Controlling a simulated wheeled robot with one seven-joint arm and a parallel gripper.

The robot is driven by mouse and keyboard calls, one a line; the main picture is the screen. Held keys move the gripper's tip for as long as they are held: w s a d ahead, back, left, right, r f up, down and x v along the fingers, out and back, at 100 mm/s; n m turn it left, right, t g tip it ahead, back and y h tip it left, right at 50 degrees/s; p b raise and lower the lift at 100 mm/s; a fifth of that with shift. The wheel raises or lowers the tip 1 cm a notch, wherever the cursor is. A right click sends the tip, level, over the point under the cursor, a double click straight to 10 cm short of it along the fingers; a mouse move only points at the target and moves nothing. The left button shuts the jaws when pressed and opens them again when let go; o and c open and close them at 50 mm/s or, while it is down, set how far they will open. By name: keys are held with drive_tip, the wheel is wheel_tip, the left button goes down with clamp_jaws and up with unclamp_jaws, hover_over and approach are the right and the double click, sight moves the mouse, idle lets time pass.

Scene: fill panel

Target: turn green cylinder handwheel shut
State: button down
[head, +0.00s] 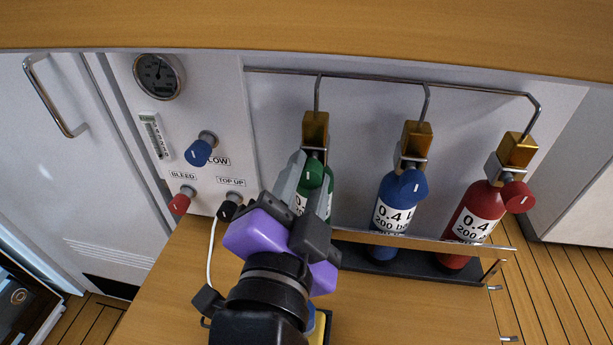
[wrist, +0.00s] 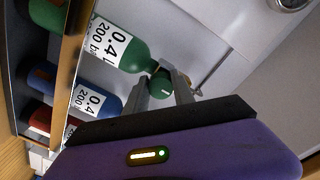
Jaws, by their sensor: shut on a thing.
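The green cylinder (wrist: 128,52) stands at the left end of the rack, partly hidden by my arm in the head view. Its green handwheel (head: 314,173), with a white mark, sits below the brass valve block (head: 315,130). My gripper (head: 304,172) is at the handwheel, its fingers on either side of it. In the wrist view the fingers (wrist: 166,90) are shut on the green handwheel (wrist: 161,82), whose white mark is visible. How far the wheel is turned cannot be told.
A blue cylinder (head: 387,215) and a red cylinder (head: 477,215) stand to the right behind a rail (head: 420,240). The panel at left has a gauge (head: 158,76), a blue knob (head: 199,152), a red knob (head: 180,203) and a black knob (head: 229,208). A wooden edge (head: 300,25) spans the top.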

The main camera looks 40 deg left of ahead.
drive_tip(key=shift+f, duration=0.2)
drive_tip(key=c, duration=1.1)
unclamp_jaws()
drive_tip(key=shift+r, duration=0.1)
drive_tip(key=shift+s, duration=0.1)
drive_tip(key=v, duration=0.7)
drive_tip(key=shift+s+d, duration=0.15)
drive_tip(key=shift+s, duration=0.15)
